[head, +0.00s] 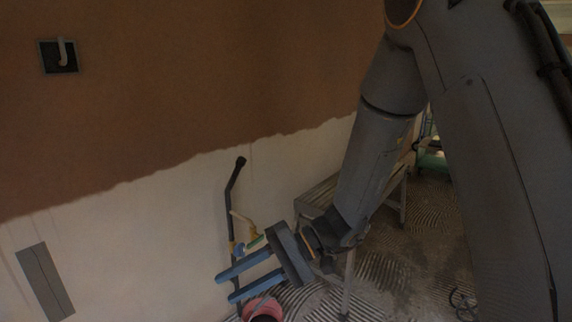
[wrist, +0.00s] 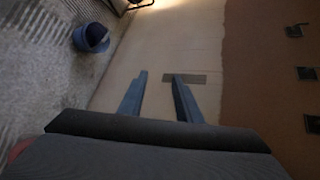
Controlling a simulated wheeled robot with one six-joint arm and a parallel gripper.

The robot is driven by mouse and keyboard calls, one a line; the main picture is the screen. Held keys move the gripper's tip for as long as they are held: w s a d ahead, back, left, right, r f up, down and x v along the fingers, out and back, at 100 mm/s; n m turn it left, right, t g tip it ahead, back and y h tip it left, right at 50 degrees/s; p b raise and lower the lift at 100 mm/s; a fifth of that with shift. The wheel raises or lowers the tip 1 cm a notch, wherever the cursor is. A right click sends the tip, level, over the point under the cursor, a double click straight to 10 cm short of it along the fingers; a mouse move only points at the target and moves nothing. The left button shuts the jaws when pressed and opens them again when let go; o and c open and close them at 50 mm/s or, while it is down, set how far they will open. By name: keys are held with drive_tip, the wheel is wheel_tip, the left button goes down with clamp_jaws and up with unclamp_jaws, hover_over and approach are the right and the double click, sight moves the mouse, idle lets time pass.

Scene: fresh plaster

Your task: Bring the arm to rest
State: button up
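My gripper (head: 225,286) is at the lower middle of the head view, at the end of my arm, with its two blue fingers pointing left along the wall. In the wrist view my gripper (wrist: 157,76) shows its two fingers spread apart with nothing between them. It is open and empty. Beyond the fingertips in that view is the pale lower wall with a grey plate (wrist: 185,79). The same kind of grey plate (head: 45,282) shows at the lower left of the head view.
The wall has brown plaster (head: 150,90) above a pale part. A dark box with a white pipe (head: 59,56) is at upper left. A black wand (head: 231,190) leans on the wall behind my gripper. A red bucket (head: 263,308) stands below it. A grey bench (head: 318,196) stands behind my arm.

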drive_tip(key=s+d+r+n+h, duration=0.3)
drive_tip(key=s+d+r+h, duration=0.1)
drive_tip(key=s+d+h, duration=0.75)
drive_tip(key=s+d+r+m+t+h+p, duration=0.1)
drive_tip(key=d+r+m+t+p, duration=0.2)
drive_tip(key=d+r+p, duration=1.2)
drive_tip(key=shift+s+d+t+p, duration=0.4)
drive_tip(key=shift+d+p, duration=0.9)
drive_tip(key=shift+p, duration=2.15)
drive_tip(key=shift+w+r, duration=0.1)
